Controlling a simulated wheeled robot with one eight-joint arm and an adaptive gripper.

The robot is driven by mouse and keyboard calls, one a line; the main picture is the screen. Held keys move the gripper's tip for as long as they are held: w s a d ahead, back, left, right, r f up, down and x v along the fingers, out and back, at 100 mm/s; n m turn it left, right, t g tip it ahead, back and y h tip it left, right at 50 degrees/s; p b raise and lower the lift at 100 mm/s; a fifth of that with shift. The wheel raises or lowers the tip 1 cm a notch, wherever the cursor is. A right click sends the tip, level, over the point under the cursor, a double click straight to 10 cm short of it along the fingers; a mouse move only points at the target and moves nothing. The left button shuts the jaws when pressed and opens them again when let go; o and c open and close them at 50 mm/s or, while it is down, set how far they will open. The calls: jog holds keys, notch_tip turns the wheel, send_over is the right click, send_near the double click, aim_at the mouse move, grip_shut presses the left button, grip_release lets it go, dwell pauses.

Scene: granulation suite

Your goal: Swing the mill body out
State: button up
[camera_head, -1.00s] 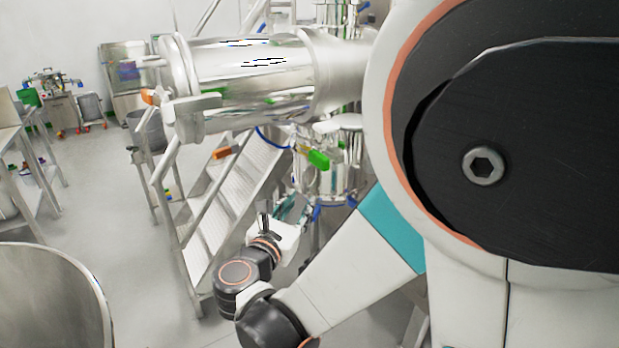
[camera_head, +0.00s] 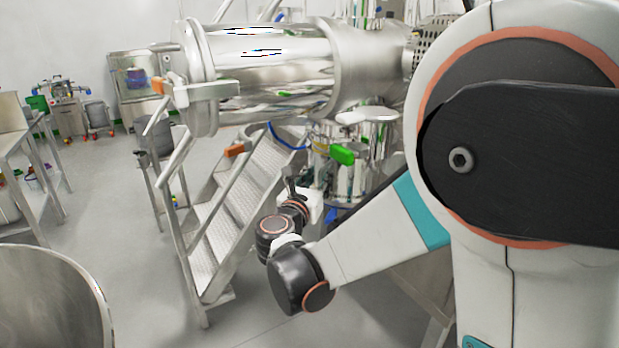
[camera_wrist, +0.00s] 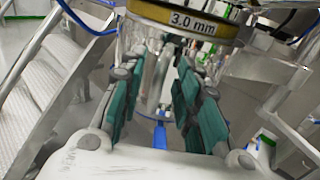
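In the wrist view, a shiny steel body with a yellow band marked "3.0 mm" (camera_wrist: 190,20), which looks like part of the mill body, hangs just beyond and above my fingertips. My gripper (camera_wrist: 158,85) has its two green-padded fingers spread apart, with a gap between them. A blue piece (camera_wrist: 160,136) shows in that gap, but I cannot tell if it is touched. In the head view, my gripper's wrist is beside the lower steel vessel (camera_head: 352,182), below a green handle (camera_head: 341,154). The fingertips are hard to make out there.
A large horizontal steel cylinder (camera_head: 270,75) with an orange-tipped handle is above my forearm. Metal steps (camera_head: 235,215) stand left of my gripper. A big steel bin (camera_head: 50,290) is at the lower left. Open floor (camera_head: 130,250) lies between the bin and the steps.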

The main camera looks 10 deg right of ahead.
jog(key=shift+x, duration=1.2)
grip_shut()
jog(key=shift+s, duration=0.1)
